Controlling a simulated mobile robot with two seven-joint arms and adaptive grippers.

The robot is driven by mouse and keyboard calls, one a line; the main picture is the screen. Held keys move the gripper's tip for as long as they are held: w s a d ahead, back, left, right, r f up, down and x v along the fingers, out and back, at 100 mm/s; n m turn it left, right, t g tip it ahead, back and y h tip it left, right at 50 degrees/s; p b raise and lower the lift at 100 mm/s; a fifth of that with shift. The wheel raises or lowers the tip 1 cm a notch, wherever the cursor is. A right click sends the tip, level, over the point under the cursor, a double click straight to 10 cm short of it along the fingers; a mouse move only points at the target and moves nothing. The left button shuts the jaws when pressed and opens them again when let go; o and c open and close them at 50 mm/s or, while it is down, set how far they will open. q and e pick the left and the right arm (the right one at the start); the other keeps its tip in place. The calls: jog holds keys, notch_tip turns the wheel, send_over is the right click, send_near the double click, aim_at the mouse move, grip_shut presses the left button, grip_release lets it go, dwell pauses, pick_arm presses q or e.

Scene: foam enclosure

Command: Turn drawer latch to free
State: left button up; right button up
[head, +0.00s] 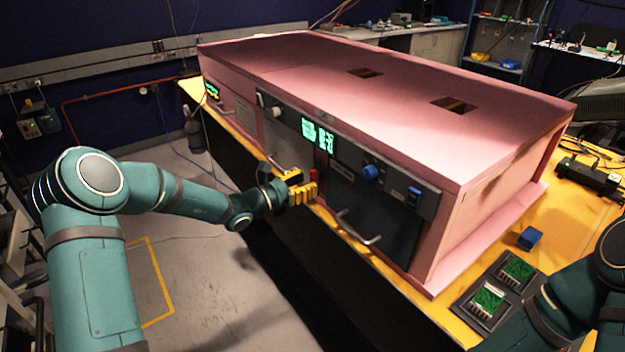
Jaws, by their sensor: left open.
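A large pink foam enclosure (480,120) stands on a yellow bench. Its front has a dark drawer or door panel (375,215) with a silver bar handle (358,230). A small red piece (314,175), perhaps the latch, sits at the panel's left edge; its turn position is too small to tell. My left gripper (303,186) has yellow fingers and is open, right beside the red piece at its left. I cannot tell whether it touches. My right arm shows at the lower right, but its gripper is out of view.
Above the panel are a blue knob (370,172), a blue switch (414,194) and green displays (318,135). A blue block (530,238) and a dark tray with green circuit boards (488,303) lie on the yellow bench (585,215) at the right. Floor before the bench is clear.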

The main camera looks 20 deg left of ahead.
pick_arm(q)
jog(key=v, duration=0.9)
jog(key=s+d+f+m+g, duration=0.8)
jog(key=s+d+f+g, duration=0.3)
jog(key=f, duration=0.4)
jog(key=s+d+f+m+y, duration=0.3)
jog(key=s+f+m, duration=0.3)
jog(key=m, duration=0.3)
jog(key=s+d+f+m+g+y, duration=0.1)
jog(key=s+d+f+m+y, duration=0.2)
jog(key=s+m, duration=0.6)
jog(key=shift+f+m+g+y, duration=0.3)
jog(key=shift+f+y, duration=0.2)
jog(key=shift+f, duration=0.85)
jog(key=shift+s, duration=0.1)
